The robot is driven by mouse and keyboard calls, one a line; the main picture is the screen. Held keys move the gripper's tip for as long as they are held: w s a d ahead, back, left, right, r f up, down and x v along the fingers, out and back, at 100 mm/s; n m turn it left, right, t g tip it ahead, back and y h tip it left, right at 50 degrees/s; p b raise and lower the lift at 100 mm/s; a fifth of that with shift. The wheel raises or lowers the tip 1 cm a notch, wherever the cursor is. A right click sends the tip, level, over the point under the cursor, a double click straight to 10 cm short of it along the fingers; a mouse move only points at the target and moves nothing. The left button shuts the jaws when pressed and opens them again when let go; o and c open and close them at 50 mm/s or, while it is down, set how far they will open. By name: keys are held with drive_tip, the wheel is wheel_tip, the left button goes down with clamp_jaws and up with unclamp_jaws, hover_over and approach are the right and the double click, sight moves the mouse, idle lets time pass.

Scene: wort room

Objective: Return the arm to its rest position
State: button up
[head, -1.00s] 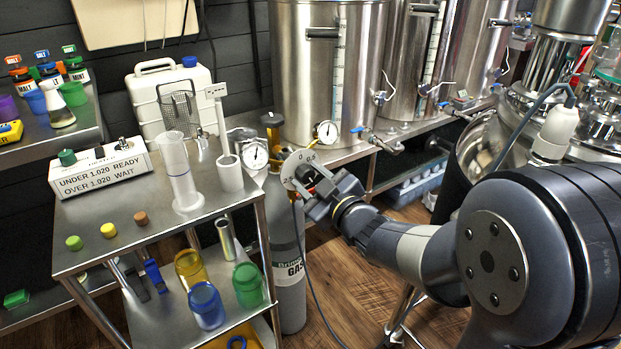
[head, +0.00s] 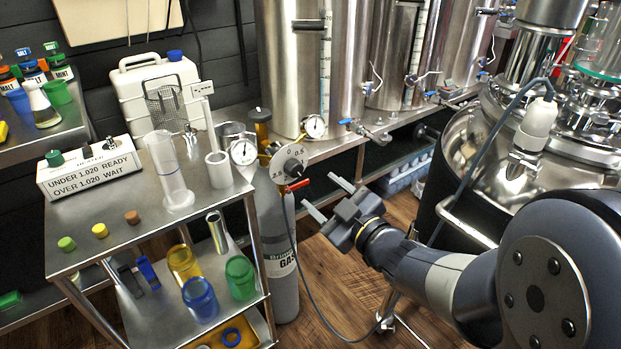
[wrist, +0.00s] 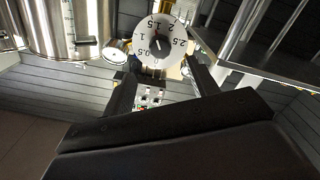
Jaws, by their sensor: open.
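My gripper (head: 328,202) is open and empty in the head view. Its two fingers point left toward a round numbered dial (head: 289,163) with a red lever (head: 299,184) on the gas cylinder (head: 276,238). There is a gap between the fingertips and the dial. In the wrist view the same dial (wrist: 161,38) faces the camera beyond my two apart fingers (wrist: 162,82). Nothing is between the fingers.
A steel cart (head: 128,235) with a white sign box (head: 90,168), a measuring cylinder (head: 167,170) and coloured jars stands at left. Steel tanks (head: 290,65) line the back. A steel vessel (head: 475,150) is at right. A thin hose (head: 306,272) hangs below my gripper.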

sight(298, 172)
drive_tip(key=shift+v, duration=0.95)
drive_tip(key=b+x, duration=0.2)
drive_tip(key=x, duration=0.9)
drive_tip(key=shift+s, duration=0.1)
